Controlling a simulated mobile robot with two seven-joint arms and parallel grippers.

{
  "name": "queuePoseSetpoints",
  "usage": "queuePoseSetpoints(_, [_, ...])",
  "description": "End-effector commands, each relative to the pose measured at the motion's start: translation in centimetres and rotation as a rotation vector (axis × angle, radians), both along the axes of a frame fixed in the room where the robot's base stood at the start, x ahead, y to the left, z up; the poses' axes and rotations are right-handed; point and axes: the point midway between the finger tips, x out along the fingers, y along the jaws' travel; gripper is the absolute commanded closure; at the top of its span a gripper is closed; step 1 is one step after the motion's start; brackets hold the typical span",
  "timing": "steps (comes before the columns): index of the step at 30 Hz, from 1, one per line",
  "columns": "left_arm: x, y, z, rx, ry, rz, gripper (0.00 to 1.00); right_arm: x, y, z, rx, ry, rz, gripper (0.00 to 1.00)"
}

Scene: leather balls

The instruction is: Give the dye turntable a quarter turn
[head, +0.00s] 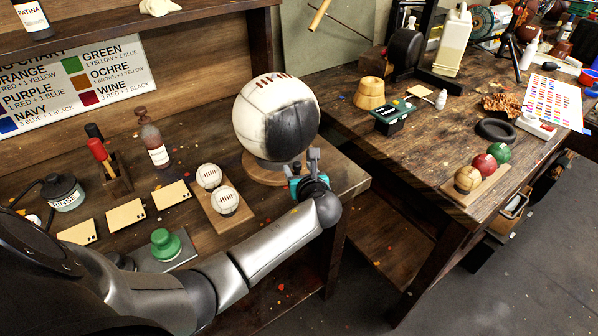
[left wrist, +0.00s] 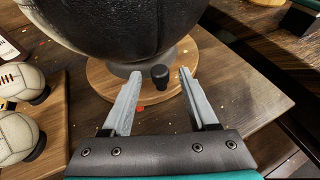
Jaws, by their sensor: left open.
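The dye turntable (head: 258,174) is a round wooden disc near the right end of the left bench. A large leather ball (head: 268,108), part white and part black, rests on a grey seat on it. In the left wrist view, the turntable (left wrist: 100,75) carries an upright black knob (left wrist: 160,75) near its edge. My left gripper (head: 304,163) is beside the turntable's right side, below the ball. In its wrist view, the open fingers (left wrist: 160,78) point at the disc with the knob framed between their tips. I cannot tell whether they touch it. My right gripper is not in view.
Two small white balls (head: 217,189) sit on a wooden board left of the turntable. A second bench (head: 400,160) with balls and tools is across a gap to the right.

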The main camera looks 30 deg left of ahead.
Motion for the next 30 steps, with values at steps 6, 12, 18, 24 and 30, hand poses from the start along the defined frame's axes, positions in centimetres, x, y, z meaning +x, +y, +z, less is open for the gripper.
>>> queuePoseSetpoints(6, [0.26,0.24,-0.08,-0.001,-0.001,-0.001,0.4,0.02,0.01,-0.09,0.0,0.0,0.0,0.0])
queuePoseSetpoints(12, [0.23,0.22,-0.08,-0.001,-0.001,-0.001,0.49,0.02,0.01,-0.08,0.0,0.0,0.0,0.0])
queuePoseSetpoints(18, [0.22,0.19,-0.09,0.0,0.0,-0.001,0.72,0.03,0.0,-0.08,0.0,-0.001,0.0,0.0])
queuePoseSetpoints(24, [0.21,0.18,-0.1,-0.001,0.0,-0.001,0.94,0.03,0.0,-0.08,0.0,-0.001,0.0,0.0])
queuePoseSetpoints(30, [0.19,0.17,-0.12,-0.001,0.0,-0.001,1.0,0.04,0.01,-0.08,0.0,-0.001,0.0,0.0])
